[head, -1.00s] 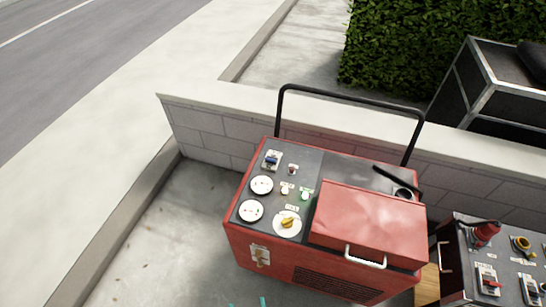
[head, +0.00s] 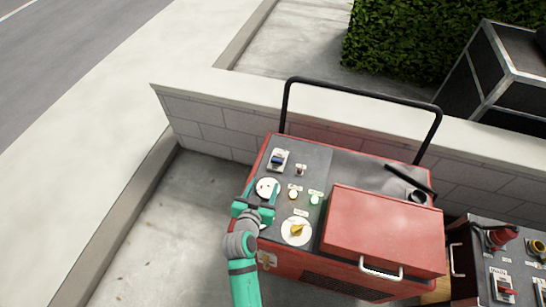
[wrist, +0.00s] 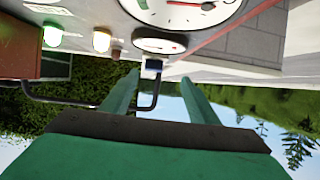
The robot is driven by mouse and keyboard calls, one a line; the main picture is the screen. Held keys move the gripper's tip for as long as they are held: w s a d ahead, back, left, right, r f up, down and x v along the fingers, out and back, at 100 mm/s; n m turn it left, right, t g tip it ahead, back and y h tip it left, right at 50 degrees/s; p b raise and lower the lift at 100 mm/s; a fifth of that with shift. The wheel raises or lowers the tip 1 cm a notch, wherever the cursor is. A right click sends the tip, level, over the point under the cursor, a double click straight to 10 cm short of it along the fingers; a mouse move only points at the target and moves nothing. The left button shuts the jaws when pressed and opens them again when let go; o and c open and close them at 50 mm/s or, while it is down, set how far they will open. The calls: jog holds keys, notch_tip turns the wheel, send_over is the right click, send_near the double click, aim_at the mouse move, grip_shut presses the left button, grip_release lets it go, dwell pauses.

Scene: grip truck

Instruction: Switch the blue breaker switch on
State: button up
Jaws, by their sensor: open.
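The blue breaker switch (head: 277,160) sits on a pale plate at the far left corner of the red machine's dark panel. In the wrist view, which looks upside down, the blue switch (wrist: 152,65) shows small, between and beyond my fingertips. My green gripper (head: 262,190) is open and empty over the panel's left edge, nearer than the switch and apart from it. It partly hides the round gauges. In the wrist view, my gripper (wrist: 159,80) has its two fingers spread. I cannot tell the lever's position clearly.
Beside the switch are a small red knob (head: 300,169), an orange light (head: 294,193), a green light (head: 314,199) and a yellow rotary knob (head: 297,230). A raised red box (head: 385,230) fills the right side. A black handle bar (head: 360,92) rises behind, before a low wall (head: 215,115).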

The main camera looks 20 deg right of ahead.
aim_at(275, 167)
jog(key=shift+w+d+r+h, duration=0.15)
jog(key=shift+w+d+r, duration=0.1)
jog(key=shift+w+d, duration=0.3)
jog(key=shift+w+d+r+h, duration=0.15)
jog(key=shift+w+d+r, duration=0.1)
jog(key=shift+w+d, duration=0.2)
jog(key=shift+w+d+f, duration=0.1)
jog(key=shift+w+d, duration=0.1)
jog(key=shift+w, duration=0.1)
jog(key=x, duration=1)
jog(key=shift+w+f, duration=0.1)
jog(key=c, duration=1.1)
